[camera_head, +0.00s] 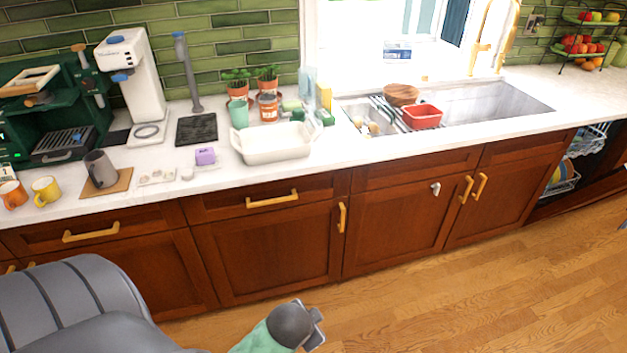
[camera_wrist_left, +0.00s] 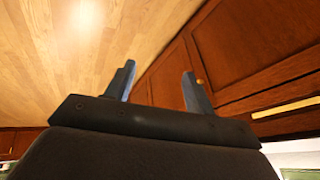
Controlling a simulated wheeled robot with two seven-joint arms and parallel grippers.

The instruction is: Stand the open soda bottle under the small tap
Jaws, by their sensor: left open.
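I cannot make out an open soda bottle for certain in either view. A slim grey post with a blue top (camera_head: 187,75) rises behind a black drip mat (camera_head: 197,130) on the counter; it may be the small tap. Nothing stands on that mat. A white machine with blue knobs (camera_head: 130,80) stands to its left. My left gripper (camera_head: 317,327) is low over the floor at the bottom of the head view, well away from the counter. In the left wrist view its two fingers (camera_wrist_left: 159,75) are apart with nothing between them. My right gripper is not seen.
A white baking dish (camera_head: 272,150) sits near the counter's front edge, with a purple block (camera_head: 205,156) to its left. A grey mug (camera_head: 100,170) stands on a wooden board. A red tub (camera_head: 422,116) is at the sink (camera_head: 490,103). An open dishwasher (camera_head: 575,165) is far right.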

